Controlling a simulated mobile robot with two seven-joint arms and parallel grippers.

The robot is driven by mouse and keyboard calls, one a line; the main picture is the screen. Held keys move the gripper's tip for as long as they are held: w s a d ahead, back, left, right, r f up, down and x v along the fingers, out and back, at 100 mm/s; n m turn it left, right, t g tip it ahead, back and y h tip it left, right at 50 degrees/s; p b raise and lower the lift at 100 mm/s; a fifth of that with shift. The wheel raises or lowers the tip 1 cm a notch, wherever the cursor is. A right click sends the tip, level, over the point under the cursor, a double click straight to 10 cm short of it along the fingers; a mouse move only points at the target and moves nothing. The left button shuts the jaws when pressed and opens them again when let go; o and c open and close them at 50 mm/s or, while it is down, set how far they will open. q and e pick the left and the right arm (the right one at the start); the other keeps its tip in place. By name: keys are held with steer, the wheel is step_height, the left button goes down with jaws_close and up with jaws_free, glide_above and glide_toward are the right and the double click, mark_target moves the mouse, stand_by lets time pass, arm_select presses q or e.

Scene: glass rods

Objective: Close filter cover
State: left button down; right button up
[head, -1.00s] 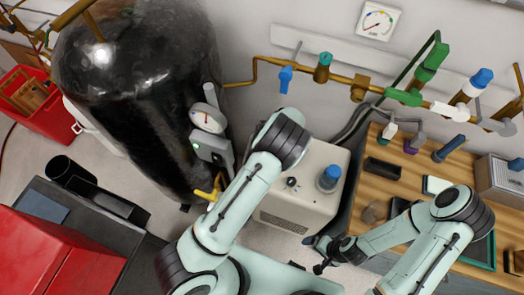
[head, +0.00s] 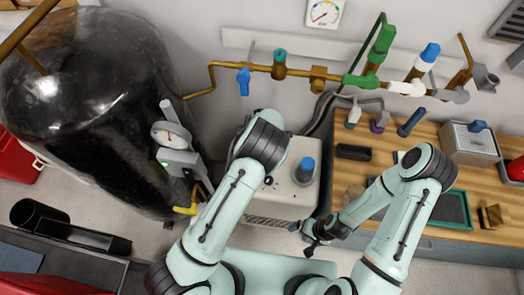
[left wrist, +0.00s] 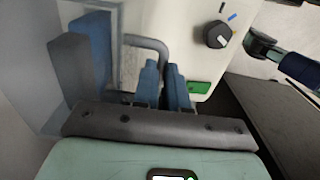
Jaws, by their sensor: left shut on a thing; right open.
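The white box-shaped machine (head: 258,207) stands on the floor beside the black tank. It has a blue knob (head: 304,170) on top and a black knob, which also shows in the left wrist view (left wrist: 217,35). A see-through panel with a curved grey handle (left wrist: 155,45) is in the left wrist view; it may be the filter cover. My left gripper (left wrist: 163,80) has its two blue fingers close together at this handle, shut on it. In the head view my left arm hides that gripper. My right gripper (head: 304,238) is open, right of the machine, low in the picture.
A large black tank (head: 90,110) with a gauge (head: 172,135) stands at left. A wooden bench (head: 440,155) with several small items is at right. Pipes with green and blue valves (head: 245,82) run along the wall. My arms fill the lower middle.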

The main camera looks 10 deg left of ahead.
arm_select(q)
steer(key=c, duration=1.4)
jaws_free()
steer(key=shift+w+d, duration=0.1)
steer(key=shift+d, duration=0.05)
steer(key=shift+c, duration=0.2)
step_height(320, 180, up, 13)
steer(key=shift+r, duration=0.2)
